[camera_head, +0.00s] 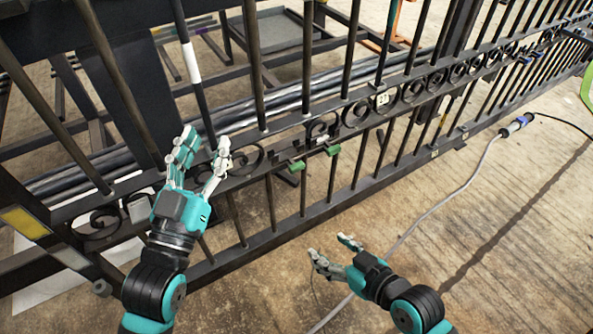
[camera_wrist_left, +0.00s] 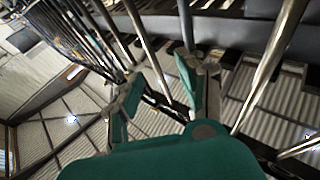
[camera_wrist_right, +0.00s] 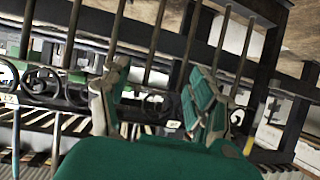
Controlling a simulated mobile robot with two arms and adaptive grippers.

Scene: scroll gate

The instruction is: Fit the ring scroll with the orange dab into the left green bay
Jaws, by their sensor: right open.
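The black gate has a horizontal band of scrolls and rings. Two small green pieces sit on its lower rail, the left one (camera_head: 297,165) and the right one (camera_head: 333,150). I cannot make out an orange dab on any scroll. My left gripper (camera_head: 203,152) is at the band, left of the green pieces, with its fingers apart; they also show spread in the left wrist view (camera_wrist_left: 162,92). A ring scroll (camera_head: 250,158) shows just right of its fingers. My right gripper (camera_head: 333,251) is open and empty in front of the gate, below the green pieces.
Upright bars rise above and below the band, one with a white sleeve (camera_head: 190,62) near my left gripper. A number tag (camera_head: 382,99) is on the band. A grey cable (camera_head: 450,195) lies on the floor at right. The concrete floor before the gate is otherwise mostly clear.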

